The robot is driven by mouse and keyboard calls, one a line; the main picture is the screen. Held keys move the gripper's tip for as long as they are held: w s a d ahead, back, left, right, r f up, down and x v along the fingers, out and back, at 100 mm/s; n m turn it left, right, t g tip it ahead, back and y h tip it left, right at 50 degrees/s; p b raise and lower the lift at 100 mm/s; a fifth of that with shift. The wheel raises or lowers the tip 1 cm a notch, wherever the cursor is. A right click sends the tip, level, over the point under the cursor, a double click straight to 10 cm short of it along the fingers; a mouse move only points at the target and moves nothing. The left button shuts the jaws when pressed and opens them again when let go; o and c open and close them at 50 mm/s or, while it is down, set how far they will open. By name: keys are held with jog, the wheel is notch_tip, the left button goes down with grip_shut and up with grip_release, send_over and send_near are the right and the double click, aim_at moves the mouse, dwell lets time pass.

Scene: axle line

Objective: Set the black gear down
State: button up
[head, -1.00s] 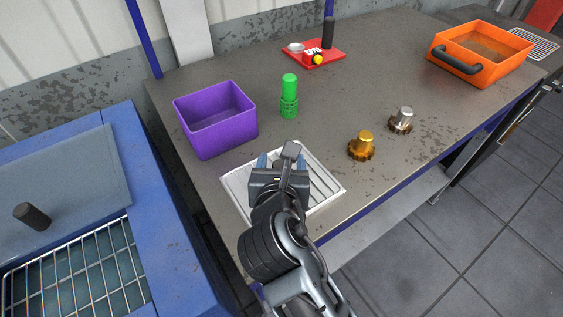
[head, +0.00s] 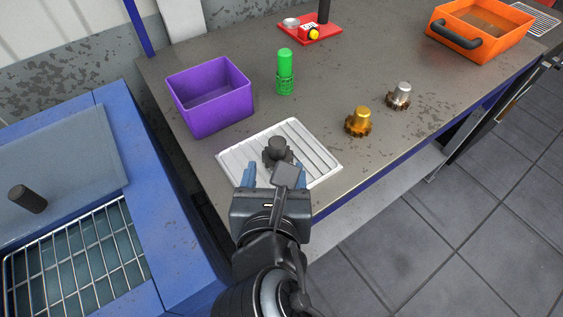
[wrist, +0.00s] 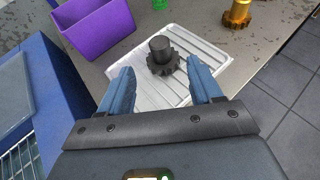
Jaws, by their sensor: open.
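The black gear (head: 278,152) stands upright on the white ribbed tray (head: 318,160), its toothed rim down and its stub up. It also shows in the wrist view (wrist: 162,57), on the tray (wrist: 150,96). My gripper (head: 276,172) is open, with its two blue fingers apart at the near edge of the tray. In the wrist view my gripper (wrist: 164,84) is empty, and the gear stands clear beyond the fingertips. In the head view part of the gear's lower side is hidden by my gripper.
A purple bin (head: 212,100) stands behind the tray at left. A red board (head: 310,30) and an orange crate (head: 478,40) are farther back. A blue washer (head: 165,190) is at left.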

jog(key=shift+s+r, duration=0.1)
jog(key=shift+s, duration=0.05)
jog(key=s+d+f+m+g+y, duration=0.1)
jog(key=s+d+f+m, duration=0.35)
jog(key=d+m, duration=0.25)
jog(key=s+d+f+m+y, duration=0.1)
jog(key=s+d+f+m, duration=0.3)
jog(key=s+d+m, duration=0.25)
jog(key=s+d+r+m+t, duration=0.1)
jog(key=s+d+r+m, duration=0.3)
jog(key=s+m, duration=0.4)
jog(key=s+d+r+m+t+h, duration=0.1)
jog(key=s+d+r+m, duration=0.3)
jog(key=s+m, duration=0.4)
jog(key=d+m, duration=0.1)
jog(key=m, duration=0.5)
jog(key=shift+h, duration=0.3)
